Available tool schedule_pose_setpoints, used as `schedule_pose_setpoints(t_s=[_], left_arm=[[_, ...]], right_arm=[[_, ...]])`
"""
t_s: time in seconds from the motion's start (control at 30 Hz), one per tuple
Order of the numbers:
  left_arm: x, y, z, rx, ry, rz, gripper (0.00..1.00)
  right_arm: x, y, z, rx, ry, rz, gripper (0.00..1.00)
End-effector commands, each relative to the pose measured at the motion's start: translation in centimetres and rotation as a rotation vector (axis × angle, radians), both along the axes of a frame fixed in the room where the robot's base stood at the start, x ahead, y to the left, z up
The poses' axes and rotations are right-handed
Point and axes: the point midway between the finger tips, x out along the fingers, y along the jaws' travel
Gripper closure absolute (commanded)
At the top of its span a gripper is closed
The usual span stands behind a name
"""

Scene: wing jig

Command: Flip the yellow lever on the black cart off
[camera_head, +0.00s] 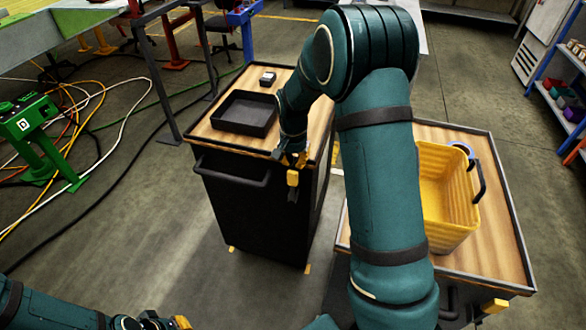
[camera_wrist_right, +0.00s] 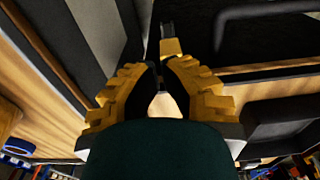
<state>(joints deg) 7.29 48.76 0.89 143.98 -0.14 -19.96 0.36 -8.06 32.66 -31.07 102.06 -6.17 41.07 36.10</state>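The black cart (camera_head: 255,215) has a wooden top and stands in the middle of the head view. Its yellow lever (camera_head: 292,178) is on the front face near the right corner, just under the top edge. My right gripper (camera_head: 290,157) points down at that corner, just above the lever. In the right wrist view, my right gripper's fingertips (camera_wrist_right: 160,66) are close together with nothing clearly held between them. The yellow lever (camera_wrist_right: 171,47) shows just beyond them; contact cannot be told. My left gripper (camera_head: 163,321) is partly visible at the bottom edge, cut off by the frame.
A black tray (camera_head: 245,113) and a small box (camera_head: 267,79) rest on the black cart. A bar handle (camera_head: 232,173) sticks out of its front, left of the lever. Another wooden-topped cart (camera_head: 495,265) with a yellow bin (camera_head: 445,200) stands to the right. Cables lie across the left floor.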

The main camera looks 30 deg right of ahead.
Motion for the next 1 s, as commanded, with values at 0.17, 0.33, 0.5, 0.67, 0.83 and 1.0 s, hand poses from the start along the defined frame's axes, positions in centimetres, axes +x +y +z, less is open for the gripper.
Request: schedule_pose_setpoints(t_s=[0.17, 0.33, 0.5, 0.67, 0.83, 1.0], left_arm=[[0.1, 0.0, -1.0, 0.0, -0.002, 0.0, 1.0], [0.2, 0.0, -1.8, 0.001, -0.006, 0.0, 1.0], [0.4, 0.0, -2.3, 0.001, -0.009, 0.001, 1.0], [0.4, 0.1, -2.6, 0.002, -0.011, 0.002, 1.0], [0.5, 0.1, -2.7, 0.002, -0.012, 0.002, 1.0], [0.5, 0.1, -2.7, 0.002, -0.012, 0.001, 1.0]], right_arm=[[0.0, -0.2, -3.9, 0.0, 0.005, 0.001, 1.0], [0.1, -0.2, -7.3, 0.0, 0.004, 0.001, 1.0], [-0.6, 0.7, -9.5, 0.001, 0.002, 0.004, 1.0], [-1.3, 1.5, -10.6, 0.0, 0.002, 0.003, 1.0], [-1.6, 1.8, -10.9, 0.0, 0.0, 0.002, 1.0], [-1.6, 1.8, -10.9, 0.0, 0.0, 0.002, 1.0]])
